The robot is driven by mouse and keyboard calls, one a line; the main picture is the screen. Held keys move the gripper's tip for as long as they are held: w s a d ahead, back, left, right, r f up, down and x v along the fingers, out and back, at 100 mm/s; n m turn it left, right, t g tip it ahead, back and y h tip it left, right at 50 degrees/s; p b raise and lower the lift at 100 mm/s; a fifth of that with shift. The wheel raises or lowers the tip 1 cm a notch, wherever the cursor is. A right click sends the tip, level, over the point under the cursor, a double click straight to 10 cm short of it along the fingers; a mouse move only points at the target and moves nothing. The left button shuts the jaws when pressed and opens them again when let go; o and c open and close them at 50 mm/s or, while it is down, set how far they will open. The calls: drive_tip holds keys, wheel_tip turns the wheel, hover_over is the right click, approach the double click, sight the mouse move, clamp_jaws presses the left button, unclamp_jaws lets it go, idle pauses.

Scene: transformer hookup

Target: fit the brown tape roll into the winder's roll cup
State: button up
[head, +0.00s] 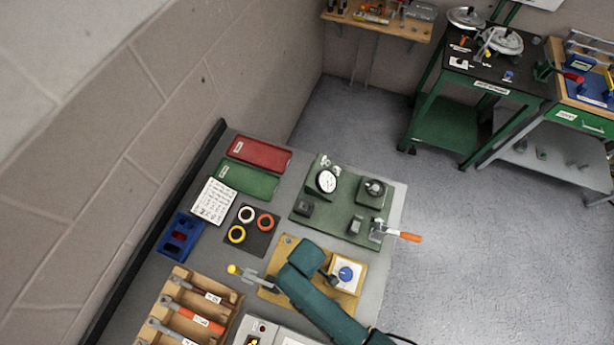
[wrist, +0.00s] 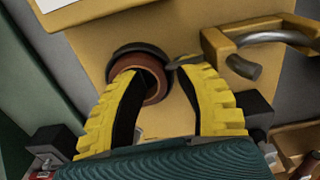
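In the wrist view the brown tape roll (wrist: 155,82) lies against the dark round cup (wrist: 126,50) on the yellow winder board (wrist: 188,22). A dark rim shows behind the roll's upper left side; I cannot tell whether the roll sits fully inside. My gripper (wrist: 165,74) has its yellow fingers spread around the roll. The left finger overlaps the roll's near side, and a gap shows between the roll and the right finger. In the head view the winder board (head: 352,306) is partly covered by my green arm, which hides the roll, cup and fingertips.
A bent grey metal bar (wrist: 270,38) stands close right of the gripper. White, orange and yellow rolls lie on a dark mat (head: 252,247). A wooden tool rack (head: 232,308) is lower left. A green plate (head: 336,212) with a gauge and orange-handled clamp lies behind the winder.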

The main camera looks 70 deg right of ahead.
wheel_tip(320, 180, up, 13)
drive_tip(key=p, duration=0.1)
drive_tip(key=shift+r, duration=0.1)
drive_tip(key=w+r+t+h, duration=0.1)
drive_tip(key=w+r+t, duration=0.5)
drive_tip(key=w+r, duration=0.75)
drive_tip(key=w+a+r+t, duration=0.1)
drive_tip(key=w+r+t, duration=0.25)
drive_tip(key=r, duration=0.45)
drive_tip(key=w+a+r+t, duration=0.1)
drive_tip(key=w+r+t, duration=0.2)
drive_tip(key=w+r, duration=0.35)
drive_tip(key=s+a+r+t, duration=0.1)
drive_tip(key=s+r+t, duration=0.1)
drive_tip(key=r, duration=0.7)
drive_tip(key=s+a+r+t, duration=0.2)
drive_tip(key=r+t, duration=0.2)
drive_tip(key=r, duration=0.6)
drive_tip(key=s+a+r+m+t, duration=0.1)
drive_tip(key=s+a+r+t, duration=0.1)
drive_tip(key=r, duration=0.8)
drive_tip(key=shift+a+t+y, duration=0.2)
drive_tip(key=shift+t+y, duration=0.1)
drive_tip(key=shift+t, duration=0.55)
